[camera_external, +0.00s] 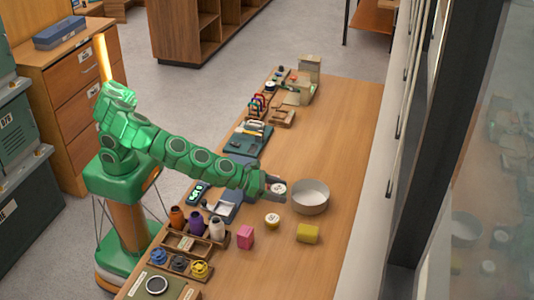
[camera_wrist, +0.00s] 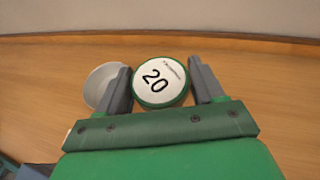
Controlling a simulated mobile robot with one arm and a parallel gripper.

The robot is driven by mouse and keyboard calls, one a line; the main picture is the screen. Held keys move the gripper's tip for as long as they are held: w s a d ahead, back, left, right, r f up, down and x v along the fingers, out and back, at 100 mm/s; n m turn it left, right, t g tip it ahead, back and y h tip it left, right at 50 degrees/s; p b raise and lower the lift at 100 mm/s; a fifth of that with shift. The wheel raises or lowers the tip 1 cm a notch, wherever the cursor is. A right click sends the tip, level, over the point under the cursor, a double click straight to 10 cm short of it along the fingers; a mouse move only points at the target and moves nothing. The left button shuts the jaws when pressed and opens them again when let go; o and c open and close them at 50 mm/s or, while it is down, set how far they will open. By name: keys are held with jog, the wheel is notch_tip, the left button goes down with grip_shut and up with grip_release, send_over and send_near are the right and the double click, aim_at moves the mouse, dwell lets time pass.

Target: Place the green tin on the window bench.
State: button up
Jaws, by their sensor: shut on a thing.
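My gripper (camera_wrist: 159,72) is shut on the green tin (camera_wrist: 160,82), a round tin with a white lid marked "20" and a green side. I cannot tell how high the tin is above the bench top. In the wrist view, the bowl (camera_wrist: 98,82) shows partly behind the left finger.
A small white-topped round tin (camera_external: 272,220), a yellow block (camera_external: 308,233) and a pink block (camera_external: 245,237) stand in front. Spools (camera_external: 197,223) stand in a rack at the left. A green tray (camera_external: 249,143) lies farther back. The bench is bare right of the bowl.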

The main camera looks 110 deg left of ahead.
aim_at(250, 267)
jog(key=s+d+f+n+g+y, duration=0.1)
jog(key=s+d+f+n+y, duration=0.1)
jog(key=s+d, duration=0.4)
jog(key=s+d+f+n+g+y, duration=0.1)
jog(key=s+d+f, duration=0.3)
jog(key=s, duration=0.7)
jog(key=shift+d+f+n+y, duration=0.2)
jog(key=shift+d+n+y, duration=0.3)
jog(key=shift+d, duration=0.45)
jog(key=w+d+f, duration=0.1)
jog(key=w, duration=0.1)
jog(key=w+d+f, duration=0.1)
jog(key=w+f, duration=0.1)
jog(key=w, duration=0.1)
jog(key=w+d+f, duration=0.1)
jog(key=w, duration=0.2)
jog(key=shift+w+d+f, duration=0.15)
jog(key=shift+w+d, duration=0.05)
jog(key=shift+w, duration=0.05)
jog(key=w+f, duration=0.1)
jog(key=w+d+f, duration=0.1)
jog(key=f, duration=0.1)
jog(key=shift+w+f, duration=0.3)
jog(key=shift+w+d+f, duration=0.2)
jog(key=shift+w+f, duration=0.25)
jog(key=shift+f, duration=0.1)
jog(key=shift+w+d+f, duration=0.15)
jog(key=shift+w+f, duration=0.25)
jog(key=shift+f, duration=1.55)
jog(key=shift+f, duration=0.15)
